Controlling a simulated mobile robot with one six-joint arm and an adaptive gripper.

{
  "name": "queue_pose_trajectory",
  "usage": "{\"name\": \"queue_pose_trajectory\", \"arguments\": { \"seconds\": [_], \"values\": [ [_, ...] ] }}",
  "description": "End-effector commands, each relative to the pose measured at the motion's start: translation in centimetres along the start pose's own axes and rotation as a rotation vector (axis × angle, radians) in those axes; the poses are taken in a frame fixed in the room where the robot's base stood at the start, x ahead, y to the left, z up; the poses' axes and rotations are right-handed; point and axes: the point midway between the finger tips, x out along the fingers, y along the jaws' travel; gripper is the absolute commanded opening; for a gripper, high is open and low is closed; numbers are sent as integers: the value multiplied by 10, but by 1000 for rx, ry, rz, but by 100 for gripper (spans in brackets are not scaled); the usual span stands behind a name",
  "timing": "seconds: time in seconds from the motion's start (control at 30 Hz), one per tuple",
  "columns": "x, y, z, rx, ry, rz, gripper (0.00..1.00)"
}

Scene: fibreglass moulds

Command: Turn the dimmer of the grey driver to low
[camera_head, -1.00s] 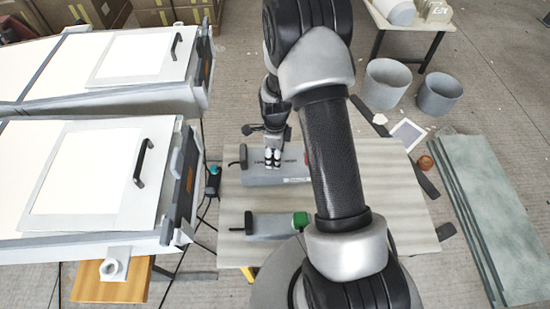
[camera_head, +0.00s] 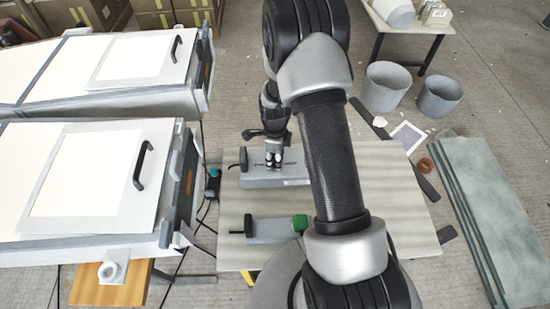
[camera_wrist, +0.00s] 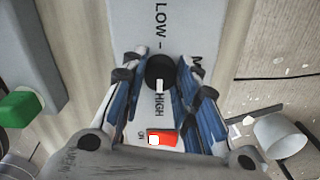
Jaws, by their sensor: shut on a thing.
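The grey driver (camera_head: 260,181) is a long grey box on the work table. The wrist view shows its pale top face (camera_wrist: 158,20) with LOW printed at the top and HIGH lower down. Its dimmer (camera_wrist: 160,70) is a round black knob, and the white mark lies on the HIGH side. A red switch (camera_wrist: 165,138) sits below the HIGH print. My gripper (camera_wrist: 160,77) is shut on the knob, one finger on each side. In the head view my gripper (camera_head: 274,164) stands over the driver, and its fingers hide the knob.
A second grey box with a green block (camera_head: 300,223) lies in front on the same table (camera_head: 385,170). It also shows at left in the wrist view (camera_wrist: 30,45). White-topped moulds (camera_head: 85,185) stand to the left. Grey buckets (camera_head: 385,85) stand on the floor behind right.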

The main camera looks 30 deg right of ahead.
Motion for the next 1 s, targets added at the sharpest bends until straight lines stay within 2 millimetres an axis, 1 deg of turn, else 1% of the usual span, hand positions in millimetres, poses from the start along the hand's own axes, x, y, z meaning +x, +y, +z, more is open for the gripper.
{"name": "queue_pose_trajectory", "arguments": {
  "seconds": [0.03, 0.1, 0.33, 0.47, 0.67, 1.0],
  "values": [
    [0, 0, 0, 0, 0, 0, 9],
    [0, 0, 0, 0, 0, 0, 4],
    [0, 0, 0, -16, 0, 0, 4],
    [0, 0, 0, -58, 0, 0, 4],
    [0, 0, 0, -184, 0, 0, 4],
    [0, 0, 0, -498, 0, 0, 4]
  ]
}}
